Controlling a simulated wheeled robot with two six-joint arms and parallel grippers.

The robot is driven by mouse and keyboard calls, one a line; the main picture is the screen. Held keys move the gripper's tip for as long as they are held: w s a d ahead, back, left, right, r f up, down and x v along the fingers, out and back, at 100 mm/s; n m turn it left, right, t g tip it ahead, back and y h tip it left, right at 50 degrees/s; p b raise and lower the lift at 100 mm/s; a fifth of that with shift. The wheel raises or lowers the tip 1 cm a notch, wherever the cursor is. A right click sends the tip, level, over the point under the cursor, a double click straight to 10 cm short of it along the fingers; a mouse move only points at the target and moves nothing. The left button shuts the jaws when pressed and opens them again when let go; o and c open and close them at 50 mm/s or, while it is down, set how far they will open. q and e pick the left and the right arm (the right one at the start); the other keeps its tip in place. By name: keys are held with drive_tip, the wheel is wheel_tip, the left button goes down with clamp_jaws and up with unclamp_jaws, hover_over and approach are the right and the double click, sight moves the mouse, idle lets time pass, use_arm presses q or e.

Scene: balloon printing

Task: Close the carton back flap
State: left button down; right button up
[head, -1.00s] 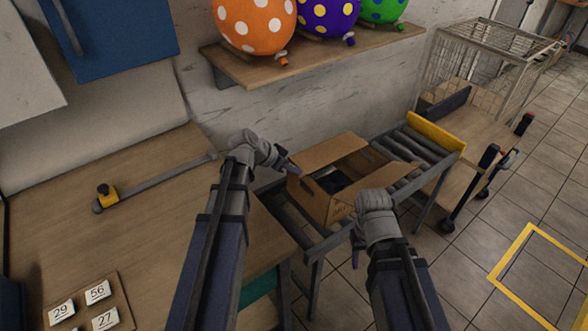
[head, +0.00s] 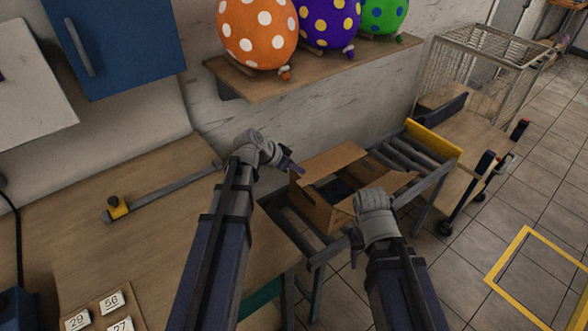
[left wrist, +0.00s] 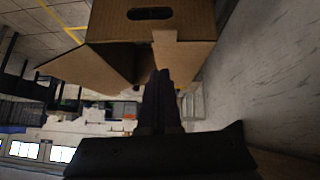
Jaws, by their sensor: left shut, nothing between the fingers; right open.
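The open brown carton (head: 318,207) stands on the roller conveyor, with a dark item partly visible inside. Its back flap (head: 333,159), on the wall side, stands out from the box opening. Another flap (head: 396,182) sticks out to the right. My left gripper (head: 297,169) is shut and empty at the left end of the back flap; I cannot tell whether it touches. In the left wrist view, the shut fingers (left wrist: 160,88) point at the carton flaps, below the side wall with a hand hole (left wrist: 195,18). My right gripper (head: 355,240) is open, in front of the carton.
The roller conveyor (head: 412,150) has a yellow end plate. A shelf (head: 250,84) with balloons hangs above, along the wall. A wooden table (head: 150,235) lies to the left. A cart with a wire cage (head: 470,75) stands at the right.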

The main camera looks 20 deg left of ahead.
use_arm(q)
drive_tip(key=p+v, duration=0.7)
drive_tip(key=v, duration=0.3)
drive_tip(key=shift+s+d+r, duration=0.2)
drive_tip(key=shift+d+r, duration=0.05)
drive_tip(key=s+d+f+n+g+y, duration=0.1)
drive_tip(key=s+d+f+g+y, duration=0.1)
drive_tip(key=s+d, duration=0.5)
drive_tip(key=s+d+f+n+g+y, duration=0.2)
drive_tip(key=s+d+f+g+y, duration=0.1)
drive_tip(key=s+d, duration=0.5)
drive_tip(key=shift+s+d+f+g+y, duration=0.2)
drive_tip(key=shift+s+g+y, duration=0.6)
drive_tip(key=shift+s+y, duration=0.35)
